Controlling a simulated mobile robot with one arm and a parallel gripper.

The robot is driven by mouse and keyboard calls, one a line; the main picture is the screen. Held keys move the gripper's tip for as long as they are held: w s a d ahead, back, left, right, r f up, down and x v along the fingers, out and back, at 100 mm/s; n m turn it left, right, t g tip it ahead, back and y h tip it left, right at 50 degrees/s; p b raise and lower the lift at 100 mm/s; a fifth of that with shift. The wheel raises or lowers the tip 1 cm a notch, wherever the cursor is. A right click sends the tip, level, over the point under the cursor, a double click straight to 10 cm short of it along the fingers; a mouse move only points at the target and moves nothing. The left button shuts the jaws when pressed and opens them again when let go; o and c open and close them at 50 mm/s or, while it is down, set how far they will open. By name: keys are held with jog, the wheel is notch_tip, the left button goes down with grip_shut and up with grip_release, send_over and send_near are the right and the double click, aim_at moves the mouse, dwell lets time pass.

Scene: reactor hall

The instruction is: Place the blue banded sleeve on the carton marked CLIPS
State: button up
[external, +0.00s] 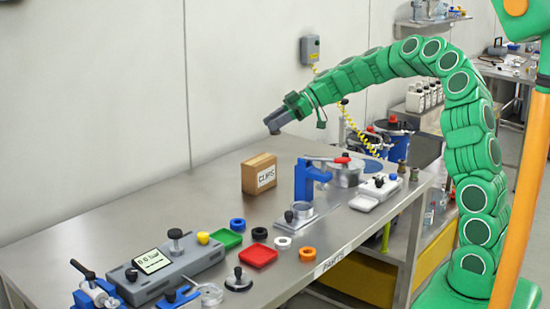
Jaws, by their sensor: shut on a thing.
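The carton marked CLIPS (256,175) is a small brown box with a white label, upright on the steel bench left of the blue press. My gripper (273,124) is in the air above and behind the carton in the picture, apart from it, with its jaws pointing down and left. It is shut on a small dark piece at its tip, which I take to be the blue banded sleeve (273,130). The piece is tiny and partly hidden by the fingers, and I cannot make out its band.
A blue press (307,180) stands just right of the carton. Two small cylinders (402,168) stand at the bench's right end near a pot (346,173). A grey gauge (168,272), trays and rings lie at the front. The bench left of the carton is clear.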

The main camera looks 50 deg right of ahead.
jog(key=w+f, duration=0.5)
jog(key=shift+w+d, duration=0.15)
jog(key=shift+w, duration=0.1)
jog(key=shift+w+f, duration=0.6)
jog(key=shift+f, duration=0.25)
jog(key=shift+w+f, duration=0.1)
jog(key=shift+f, duration=1.4)
jog(key=shift+f, duration=0.15)
jog(key=o, duration=1.1)
jog(key=shift+d+r, duration=0.1)
jog(key=shift+r, duration=0.1)
jog(key=v, duration=1.1)
jog(key=shift+s+d+r, duration=0.15)
jog(key=shift+s+d, duration=0.1)
jog(key=shift+d, duration=0.05)
